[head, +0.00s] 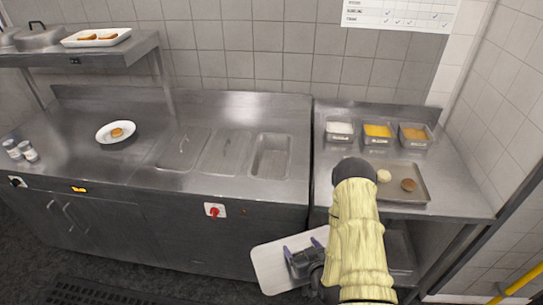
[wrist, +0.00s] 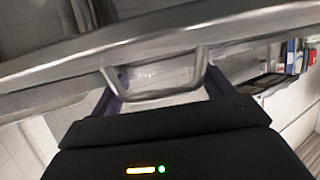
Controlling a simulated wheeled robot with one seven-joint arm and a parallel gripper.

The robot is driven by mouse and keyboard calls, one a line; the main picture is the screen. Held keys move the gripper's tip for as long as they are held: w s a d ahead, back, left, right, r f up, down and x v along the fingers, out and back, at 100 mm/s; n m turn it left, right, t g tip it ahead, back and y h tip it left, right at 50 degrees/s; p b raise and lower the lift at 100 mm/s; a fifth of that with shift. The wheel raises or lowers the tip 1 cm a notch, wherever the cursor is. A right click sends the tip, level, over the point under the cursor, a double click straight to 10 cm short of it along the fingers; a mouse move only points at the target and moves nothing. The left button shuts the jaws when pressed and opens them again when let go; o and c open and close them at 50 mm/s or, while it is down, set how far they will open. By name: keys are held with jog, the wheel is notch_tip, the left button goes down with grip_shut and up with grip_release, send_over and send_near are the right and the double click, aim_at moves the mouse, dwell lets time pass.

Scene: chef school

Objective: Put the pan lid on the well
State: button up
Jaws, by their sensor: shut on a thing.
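The pan lid (head: 272,266) is a flat metal plate with rounded corners, in front of the counter at the lower middle of the head view. My gripper (head: 302,258) is shut on its handle. In the wrist view the lid (wrist: 150,48) spans the top, and its loop handle (wrist: 155,94) sits between my purple fingers. The open well (head: 272,156) is a rectangular recess in the steel counter, uncovered and seemingly empty. It lies beyond the lid, farther back. Two neighbouring wells to its left have lids on, the left lid (head: 181,148) and the middle lid (head: 227,152). My arm hides part of the held lid.
The counter's front edge, with a red knob (head: 215,211), stands between the held lid and the wells. At right are a tray (head: 411,193) with two round items and several ingredient containers (head: 378,134). A plate (head: 117,132) and cans (head: 20,150) are at left.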

jog(key=a+r+n+g+y, duration=0.2)
jog(key=r+n+g+y, duration=0.1)
jog(key=r, duration=0.6)
jog(key=w+a+r+n+g+y, duration=0.1)
jog(key=a+r+n+g+y, duration=0.2)
jog(key=r, duration=0.5)
jog(key=w+a+r+n+g+y, duration=0.1)
jog(key=a+r+n+g+y, duration=0.2)
jog(key=r+n, duration=0.3)
notch_tip(320, 180, up, 4)
jog(key=shift+a+f+n+g+y, duration=0.15)
jog(key=shift+n+g+y, duration=0.3)
jog(key=shift+g, duration=0.25)
